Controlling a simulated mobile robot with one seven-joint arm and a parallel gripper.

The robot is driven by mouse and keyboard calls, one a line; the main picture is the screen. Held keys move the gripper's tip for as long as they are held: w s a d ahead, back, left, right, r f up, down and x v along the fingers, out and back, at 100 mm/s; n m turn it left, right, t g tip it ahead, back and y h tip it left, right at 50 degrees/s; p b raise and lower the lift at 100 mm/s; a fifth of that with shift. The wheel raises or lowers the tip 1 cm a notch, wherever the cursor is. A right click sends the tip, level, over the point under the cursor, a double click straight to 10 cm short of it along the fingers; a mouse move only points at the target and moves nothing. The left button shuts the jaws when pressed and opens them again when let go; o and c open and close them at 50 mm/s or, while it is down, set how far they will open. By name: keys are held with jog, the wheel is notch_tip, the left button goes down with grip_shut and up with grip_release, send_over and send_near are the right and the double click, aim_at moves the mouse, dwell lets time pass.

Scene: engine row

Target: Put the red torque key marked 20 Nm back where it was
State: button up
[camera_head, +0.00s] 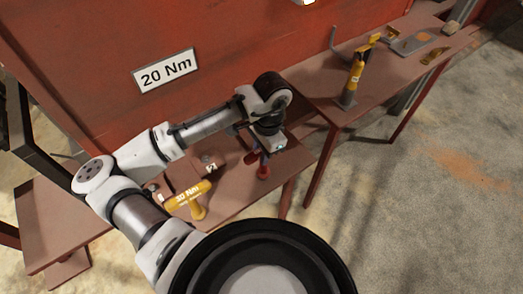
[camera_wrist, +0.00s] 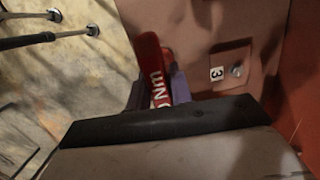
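The red torque key (camera_head: 263,171) shows in the head view just below my gripper (camera_head: 265,148), over the front part of the low table. In the wrist view, the red key (camera_wrist: 154,75) lies between the two purple fingers of my gripper (camera_wrist: 157,92), with white "Nm" lettering on its side; its number is hidden. The fingers sit against both sides of it. Whether its lower end touches the table I cannot tell. A "20 Nm" sign (camera_head: 165,71) is on the red wall behind. A spot labelled 3 (camera_wrist: 237,71) with a small round metal part is right of the key.
A yellow torque key marked 30 Nm (camera_head: 187,198) stands on the low table (camera_head: 235,197), left of my gripper. A second table (camera_head: 320,84) at the right holds a yellow-and-grey tool (camera_head: 354,75) and a grey tray (camera_head: 411,43). The floor at right is clear.

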jog(key=o, duration=0.4)
jog(key=shift+o, duration=0.2)
notch_tip(320, 180, up, 12)
jog(key=d, duration=0.1)
jog(key=shift+w+d, duration=0.15)
jog(key=shift+w, duration=0.25)
